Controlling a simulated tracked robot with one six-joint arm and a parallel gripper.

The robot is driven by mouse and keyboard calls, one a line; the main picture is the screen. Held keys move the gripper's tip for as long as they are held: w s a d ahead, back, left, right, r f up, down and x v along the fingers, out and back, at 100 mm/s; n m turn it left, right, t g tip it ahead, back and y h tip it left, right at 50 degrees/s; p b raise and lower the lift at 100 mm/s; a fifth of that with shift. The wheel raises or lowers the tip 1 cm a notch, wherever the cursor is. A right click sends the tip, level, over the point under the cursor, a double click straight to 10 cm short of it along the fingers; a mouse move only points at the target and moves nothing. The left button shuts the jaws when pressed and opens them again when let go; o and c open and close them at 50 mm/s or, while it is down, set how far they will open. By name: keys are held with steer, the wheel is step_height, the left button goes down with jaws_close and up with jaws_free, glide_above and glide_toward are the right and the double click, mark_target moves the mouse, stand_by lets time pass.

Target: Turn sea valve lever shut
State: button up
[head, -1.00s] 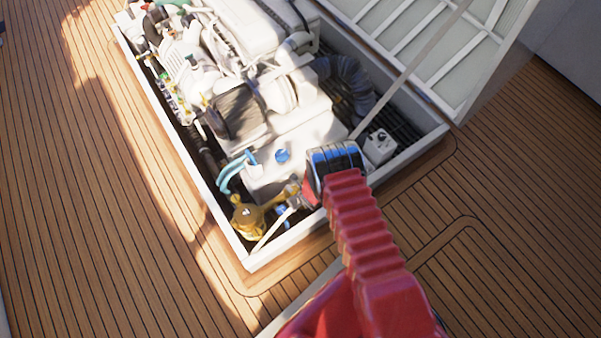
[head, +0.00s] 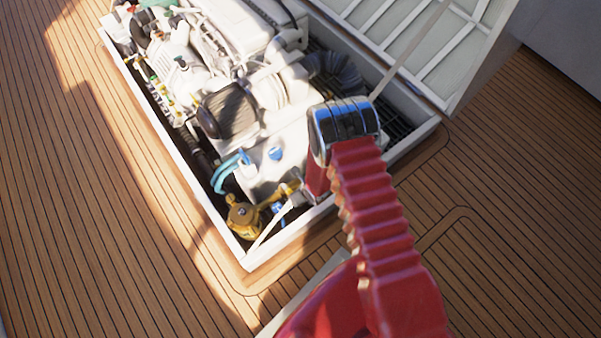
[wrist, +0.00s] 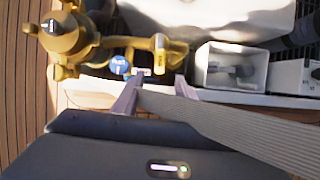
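The yellow valve lever (wrist: 160,54) stands out beside the brass sea valve fittings in the wrist view. A brass strainer body (wrist: 65,38) is to its left; it also shows in the head view (head: 242,217). A round blue tag (wrist: 120,65) hangs left of the lever. My gripper (wrist: 155,90) is open, its two purplish fingers apart with nothing visibly between them. In the wrist view the lever lies just beyond the fingertips, in line with the gap; I cannot tell whether they touch.
A grey ribbed strut (wrist: 225,130) crosses close by the right finger. The white hatch rim (head: 290,223) runs beneath the gripper area. A white open box (wrist: 232,68) lies right of the lever. The engine (head: 235,110) fills the hatch; teak deck (head: 90,200) is clear at left.

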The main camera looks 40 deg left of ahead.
steer(key=shift+v, duration=0.85)
